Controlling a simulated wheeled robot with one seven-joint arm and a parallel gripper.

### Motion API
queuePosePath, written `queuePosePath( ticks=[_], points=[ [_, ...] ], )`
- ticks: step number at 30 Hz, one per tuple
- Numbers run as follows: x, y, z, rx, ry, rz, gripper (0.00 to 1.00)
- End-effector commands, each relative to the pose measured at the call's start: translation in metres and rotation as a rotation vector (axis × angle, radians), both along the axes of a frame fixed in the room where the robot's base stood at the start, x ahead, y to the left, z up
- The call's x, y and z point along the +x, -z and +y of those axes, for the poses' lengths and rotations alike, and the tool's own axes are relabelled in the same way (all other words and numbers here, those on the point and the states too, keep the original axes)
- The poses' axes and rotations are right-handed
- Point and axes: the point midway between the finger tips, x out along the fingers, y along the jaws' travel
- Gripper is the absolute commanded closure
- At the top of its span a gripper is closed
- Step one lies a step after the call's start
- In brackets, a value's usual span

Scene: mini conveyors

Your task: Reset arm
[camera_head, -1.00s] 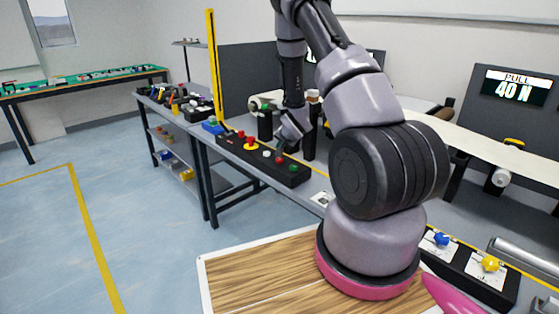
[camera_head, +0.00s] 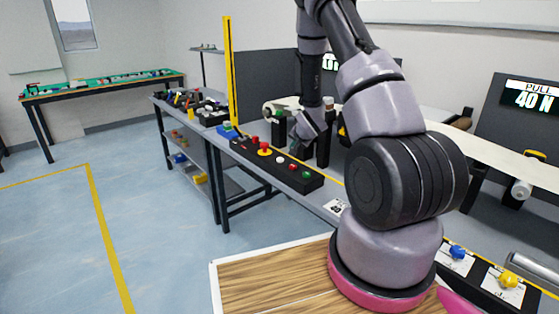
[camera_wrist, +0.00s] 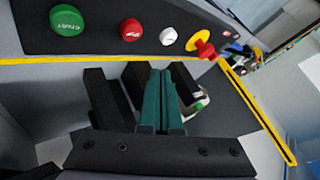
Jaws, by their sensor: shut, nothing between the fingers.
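My arm rises from its pink-ringed base at the right of the head view and bends down over the workbench. My gripper (camera_wrist: 160,75) shows in the wrist view with its two teal fingers pressed together and nothing between them. It points toward the black button panel (camera_wrist: 95,30), apart from it as far as I can tell. The panel carries a green START button (camera_wrist: 66,20), a red button (camera_wrist: 130,30), a white button (camera_wrist: 168,36) and a red-and-yellow emergency knob (camera_wrist: 201,43). In the head view, the lower arm partly hides the bench behind the panel (camera_head: 240,148).
A white conveyor belt (camera_head: 500,135) and a "PULL 40 N" screen (camera_head: 533,97) stand at the right. Blue (camera_head: 457,252) and yellow (camera_head: 508,280) knobs sit at the lower right. A yellow post (camera_head: 230,70) rises behind the panel. Open floor (camera_head: 150,230) lies left.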

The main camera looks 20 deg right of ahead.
Motion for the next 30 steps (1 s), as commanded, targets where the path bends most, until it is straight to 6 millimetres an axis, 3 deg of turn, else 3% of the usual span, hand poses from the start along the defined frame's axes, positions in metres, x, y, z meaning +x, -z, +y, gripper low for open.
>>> queuePosePath(
  ticks=[4,7,14,18,23,30],
  points=[
    [0.0,-0.004,0.0,-0.002,0.001,-0.001,1.0],
    [0.0,-0.023,0.0,-0.013,0.004,-0.002,1.0],
    [-0.021,-0.123,0.004,-0.069,0.004,0.019,1.0],
    [-0.05,-0.184,0.011,-0.094,-0.013,0.045,1.0],
    [-0.095,-0.245,0.023,-0.111,-0.052,0.074,1.0],
    [-0.181,-0.315,0.05,-0.12,-0.148,0.114,1.0]
  ],
)
